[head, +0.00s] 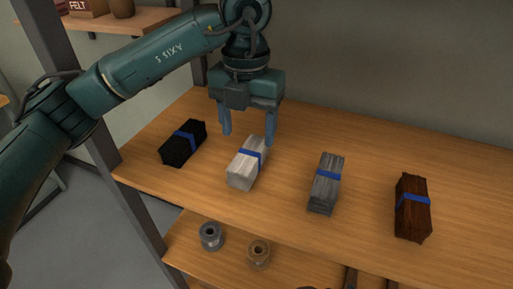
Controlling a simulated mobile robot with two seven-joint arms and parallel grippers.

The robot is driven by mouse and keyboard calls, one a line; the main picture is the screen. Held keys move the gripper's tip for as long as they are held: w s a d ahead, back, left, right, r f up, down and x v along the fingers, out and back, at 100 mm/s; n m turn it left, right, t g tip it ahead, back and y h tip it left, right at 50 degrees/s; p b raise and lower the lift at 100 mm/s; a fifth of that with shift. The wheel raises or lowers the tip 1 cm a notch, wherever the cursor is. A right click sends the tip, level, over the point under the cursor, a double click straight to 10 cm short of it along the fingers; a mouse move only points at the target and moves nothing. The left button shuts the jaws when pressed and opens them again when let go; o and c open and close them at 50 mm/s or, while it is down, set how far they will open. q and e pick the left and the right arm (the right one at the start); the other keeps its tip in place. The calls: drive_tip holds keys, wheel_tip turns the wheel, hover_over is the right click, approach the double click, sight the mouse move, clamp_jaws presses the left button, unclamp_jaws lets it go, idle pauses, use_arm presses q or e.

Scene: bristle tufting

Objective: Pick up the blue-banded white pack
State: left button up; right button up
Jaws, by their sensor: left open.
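The blue-banded white pack (240,172) lies on the wooden shelf (290,217), second from the left in a row of packs. Its blue band wraps around its middle. My left gripper (247,140) points down at the far end of the white pack. Its two blue fingers are spread apart with nothing held between them. The right finger is close to the pack's far right end; I cannot tell whether it touches. My right gripper is not in view.
A black pack (178,151) lies to the left, a grey pack (324,190) and a brown pack (413,220) to the right, all blue-banded. A grey spool (211,236) and a tan spool (258,254) stand on a lower shelf. A grey post (118,175) stands at the left.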

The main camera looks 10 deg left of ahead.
sight(248, 154)
use_arm(q)
drive_tip(key=f, duration=0.3)
drive_tip(key=f+p, duration=0.1)
drive_tip(key=f, duration=0.3)
drive_tip(key=shift+s+p, duration=0.2)
drive_tip(key=shift+p, duration=0.1)
drive_tip(key=shift+c, duration=0.4)
drive_tip(key=shift+r, duration=0.1)
drive_tip(key=c, duration=1)
